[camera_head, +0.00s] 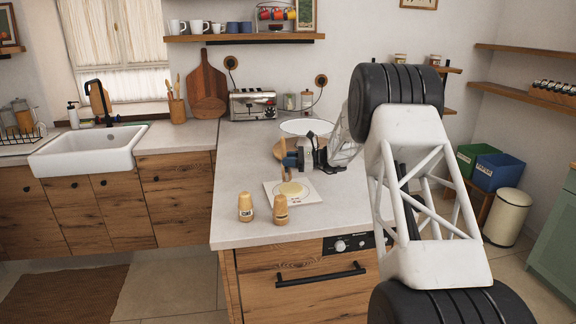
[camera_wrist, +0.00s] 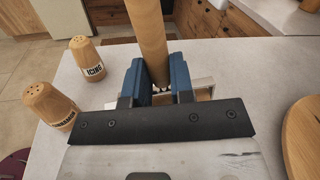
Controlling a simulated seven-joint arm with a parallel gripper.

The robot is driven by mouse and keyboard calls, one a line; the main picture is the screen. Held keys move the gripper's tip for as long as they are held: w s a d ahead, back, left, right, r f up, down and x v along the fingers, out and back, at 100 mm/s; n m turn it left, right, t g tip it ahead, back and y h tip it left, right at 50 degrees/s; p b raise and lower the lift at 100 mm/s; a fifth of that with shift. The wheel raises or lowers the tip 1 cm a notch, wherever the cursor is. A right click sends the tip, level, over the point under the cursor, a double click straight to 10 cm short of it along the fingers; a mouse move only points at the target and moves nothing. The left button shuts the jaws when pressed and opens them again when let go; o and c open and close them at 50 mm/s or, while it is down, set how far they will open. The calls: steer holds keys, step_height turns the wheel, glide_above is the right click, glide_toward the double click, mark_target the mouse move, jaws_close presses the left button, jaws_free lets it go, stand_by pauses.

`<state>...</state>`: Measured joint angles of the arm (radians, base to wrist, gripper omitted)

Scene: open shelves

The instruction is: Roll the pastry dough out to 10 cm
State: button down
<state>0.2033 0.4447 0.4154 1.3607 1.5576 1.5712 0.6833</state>
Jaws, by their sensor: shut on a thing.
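My gripper (camera_head: 298,160) is over the near counter, its blue fingers shut on a wooden rolling pin (camera_head: 285,165). In the wrist view the blue fingers (camera_wrist: 157,68) are on either side of the pin (camera_wrist: 148,30), which runs away from me between them. In the head view the pin stands steeply, its lower end over or at the dough; I cannot tell if they touch. The pale, roundish dough (camera_head: 296,190) lies on a white square mat (camera_head: 311,199). The wrist view hides the dough behind the pin and gripper.

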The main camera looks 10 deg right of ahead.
steer(key=shift+r, duration=1)
steer(key=shift+f, duration=0.1)
